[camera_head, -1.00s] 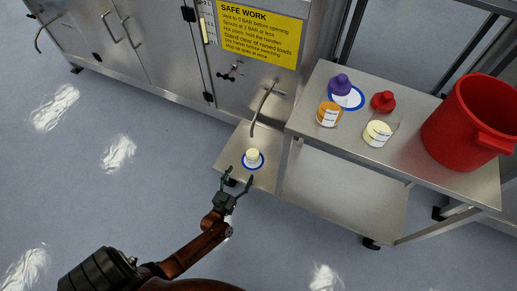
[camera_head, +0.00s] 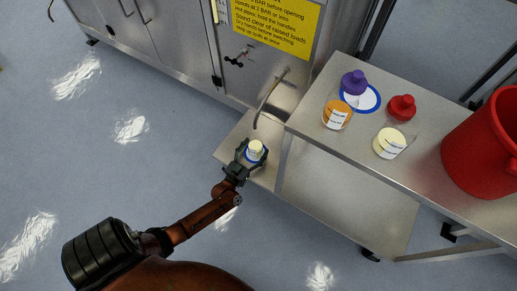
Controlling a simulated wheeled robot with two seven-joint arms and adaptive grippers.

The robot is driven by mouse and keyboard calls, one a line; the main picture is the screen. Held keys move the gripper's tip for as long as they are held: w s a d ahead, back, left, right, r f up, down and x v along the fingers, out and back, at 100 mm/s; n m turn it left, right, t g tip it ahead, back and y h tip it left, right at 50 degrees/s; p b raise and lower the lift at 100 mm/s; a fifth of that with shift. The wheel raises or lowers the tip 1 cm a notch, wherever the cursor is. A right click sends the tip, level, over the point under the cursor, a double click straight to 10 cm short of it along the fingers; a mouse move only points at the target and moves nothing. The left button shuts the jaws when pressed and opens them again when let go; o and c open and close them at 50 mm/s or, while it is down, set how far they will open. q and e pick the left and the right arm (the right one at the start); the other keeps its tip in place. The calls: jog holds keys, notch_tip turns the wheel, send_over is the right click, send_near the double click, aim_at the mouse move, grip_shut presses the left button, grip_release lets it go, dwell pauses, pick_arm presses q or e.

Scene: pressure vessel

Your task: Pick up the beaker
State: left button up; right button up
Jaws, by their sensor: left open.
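My right gripper is not in view.
The spout (camera_head: 268,98) hangs close above the shelf. Floor at left is clear.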

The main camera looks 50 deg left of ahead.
pick_arm(q)
jog(key=shift+w, duration=0.3)
jog(key=c, duration=1.3)
